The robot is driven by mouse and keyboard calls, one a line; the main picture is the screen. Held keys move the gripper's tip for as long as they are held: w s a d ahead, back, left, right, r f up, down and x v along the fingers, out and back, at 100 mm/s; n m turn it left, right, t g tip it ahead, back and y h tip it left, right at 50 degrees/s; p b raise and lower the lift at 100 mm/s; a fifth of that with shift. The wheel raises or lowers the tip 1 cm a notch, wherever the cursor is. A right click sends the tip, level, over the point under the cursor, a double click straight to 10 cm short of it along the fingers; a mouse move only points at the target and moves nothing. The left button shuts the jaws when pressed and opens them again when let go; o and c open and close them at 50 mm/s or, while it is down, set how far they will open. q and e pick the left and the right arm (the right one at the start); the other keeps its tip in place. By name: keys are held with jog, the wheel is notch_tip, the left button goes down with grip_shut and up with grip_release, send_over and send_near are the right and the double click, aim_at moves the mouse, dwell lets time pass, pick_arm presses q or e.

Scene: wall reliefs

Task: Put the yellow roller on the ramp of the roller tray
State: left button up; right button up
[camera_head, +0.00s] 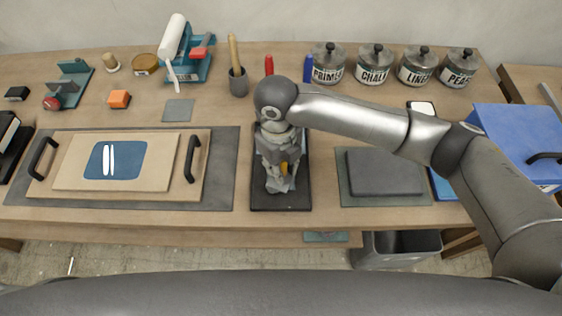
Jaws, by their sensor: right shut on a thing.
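My right gripper (281,186) points down over the dark roller tray (258,200) at the middle of the table. It is shut on the yellow roller (284,168), of which only a small yellow patch shows between the gripper's parts. The gripper and arm hide most of the roller and much of the tray, including its ramp. I cannot tell whether the roller touches the tray. My left gripper is not in view.
A board with two black handles (165,182) lies left of the tray. A grey slab on a mat (385,172) lies to its right. Behind stand a brush in a cup (238,82), a red item (269,65) and several labelled jars (328,66). A blue box (520,140) is far right.

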jog(key=shift+f, duration=0.2)
jog(key=shift+s+d+f, duration=0.1)
jog(key=shift+s+f, duration=0.15)
jog(key=shift+f, duration=0.25)
grip_shut()
jog(key=o, duration=0.8)
grip_release()
jog(key=shift+o, duration=0.5)
jog(key=shift+f, duration=0.1)
jog(key=shift+w, duration=0.1)
